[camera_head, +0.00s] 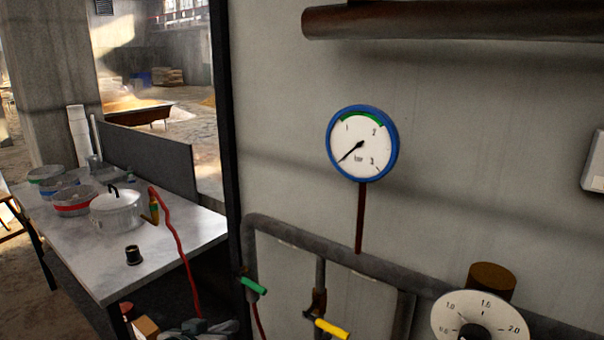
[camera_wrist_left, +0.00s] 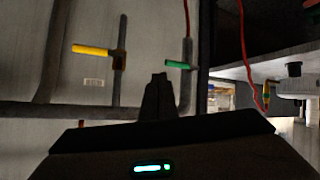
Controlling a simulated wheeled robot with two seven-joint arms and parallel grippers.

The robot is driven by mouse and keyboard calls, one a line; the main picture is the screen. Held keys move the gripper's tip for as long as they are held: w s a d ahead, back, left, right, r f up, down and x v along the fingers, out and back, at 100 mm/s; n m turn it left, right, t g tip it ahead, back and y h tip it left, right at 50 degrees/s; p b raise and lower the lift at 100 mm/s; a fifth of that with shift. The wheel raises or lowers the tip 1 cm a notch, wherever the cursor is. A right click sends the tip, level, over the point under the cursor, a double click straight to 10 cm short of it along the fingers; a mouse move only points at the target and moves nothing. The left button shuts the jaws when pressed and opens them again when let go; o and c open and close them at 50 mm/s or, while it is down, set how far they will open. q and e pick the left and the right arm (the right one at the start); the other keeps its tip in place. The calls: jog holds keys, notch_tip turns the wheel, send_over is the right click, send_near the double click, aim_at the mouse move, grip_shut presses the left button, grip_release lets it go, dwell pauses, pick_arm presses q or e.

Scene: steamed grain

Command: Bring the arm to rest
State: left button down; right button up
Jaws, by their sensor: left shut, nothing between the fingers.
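My left gripper (camera_wrist_left: 158,78) shows in the left wrist view as a dark shape at the lower middle. Its fingers are together with nothing between them. The green valve handle (camera_wrist_left: 181,65) is just beyond and to the right of the fingertips in that view, with no visible contact. The yellow valve handle (camera_wrist_left: 92,50) is to the upper left. In the head view the green handle (camera_head: 253,286) and the yellow handle (camera_head: 331,328) sit on pipes at the bottom. Dark parts at the bottom edge of the head view are too cut off to identify surely. My right gripper is not in view.
A table (camera_head: 190,232) at the left bears a lidded pot (camera_head: 117,212), several bowls and a small dark cup (camera_head: 133,255). A red hose (camera_head: 180,245) hangs over its edge. A blue-rimmed gauge (camera_head: 362,143) and grey pipes (camera_head: 380,268) stand before the wall. A white dial (camera_head: 480,318) is lower right.

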pick_arm(q)
jog(key=s+a+f+g+y, duration=0.2)
jog(key=s+a+f+g, duration=0.15)
jog(key=s+f, duration=1.3)
jog(key=s+a+f+g, duration=0.1)
jog(key=s+f, duration=0.2)
jog(key=s, duration=0.3)
jog(key=s+a+f+m+g+y, duration=0.1)
jog(key=s+f+g, duration=0.15)
jog(key=s, duration=0.35)
jog(key=s+a+f+g, duration=0.1)
jog(key=s+f, duration=0.3)
jog(key=s, duration=0.3)
jog(key=w+d+f+t, duration=0.1)
jog(key=w+f, duration=0.1)
jog(key=f, duration=0.8)
jog(key=w+d+f, duration=0.1)
jog(key=w+f, duration=0.2)
jog(key=f, duration=0.7)
jog(key=s+f, duration=0.4)
jog(key=f, duration=0.5)
jog(key=s+d+f+t+h, duration=0.1)
jog(key=s+f, duration=0.2)
jog(key=f, duration=0.6)
jog(key=shift+s+f+m, duration=0.2)
jog(key=shift+s+m, duration=0.1)
jog(key=shift+s, duration=0.1)
jog(key=shift+w, duration=0.1)
